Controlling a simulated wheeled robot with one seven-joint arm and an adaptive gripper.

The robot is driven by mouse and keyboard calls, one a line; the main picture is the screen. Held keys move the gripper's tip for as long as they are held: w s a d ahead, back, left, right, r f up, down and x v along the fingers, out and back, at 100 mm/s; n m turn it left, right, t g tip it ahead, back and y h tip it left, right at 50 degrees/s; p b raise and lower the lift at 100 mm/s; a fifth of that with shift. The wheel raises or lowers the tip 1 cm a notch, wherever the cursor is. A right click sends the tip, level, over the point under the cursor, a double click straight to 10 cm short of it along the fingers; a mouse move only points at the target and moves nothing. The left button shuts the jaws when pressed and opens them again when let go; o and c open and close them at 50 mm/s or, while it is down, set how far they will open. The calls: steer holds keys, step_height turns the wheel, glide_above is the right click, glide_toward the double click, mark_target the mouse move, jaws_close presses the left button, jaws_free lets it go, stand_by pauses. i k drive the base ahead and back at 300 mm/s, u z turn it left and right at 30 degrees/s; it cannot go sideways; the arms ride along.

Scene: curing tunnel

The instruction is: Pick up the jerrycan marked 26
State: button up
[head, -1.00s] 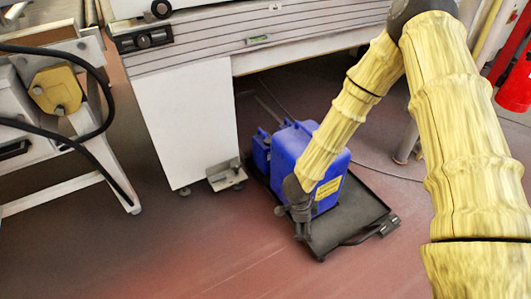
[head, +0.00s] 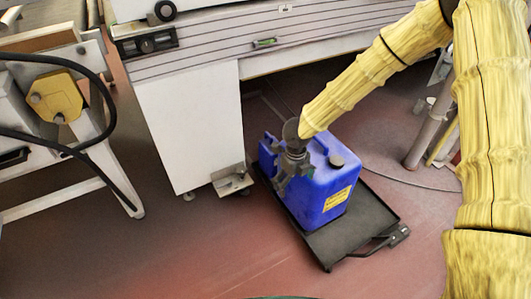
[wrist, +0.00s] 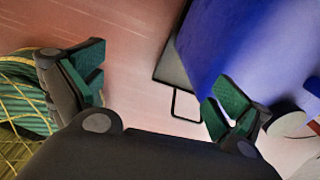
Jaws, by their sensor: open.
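The blue jerrycan (head: 327,191) stands upright on a black tray (head: 372,218) on the floor, by the white machine's leg. It has a yellow label (head: 337,199) on its front and a dark cap on top; I cannot read a number. My gripper (head: 290,176) is open at the jerrycan's upper left part and hides some of its top. In the wrist view my gripper (wrist: 158,82) has its two green-padded fingers wide apart. The jerrycan (wrist: 245,42) shows at upper right there, behind the right finger. Contact cannot be told.
The white machine (head: 190,115) overhangs the floor behind the jerrycan. A grey post (head: 425,135) stands to the right. A white frame with a yellow box (head: 57,95) is at left. A green, yellow-netted object (wrist: 25,95) shows in the wrist view. Front floor is clear.

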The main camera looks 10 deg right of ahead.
mark_target(268, 160)
steer(key=z, duration=0.05)
steer(key=i, duration=1.3)
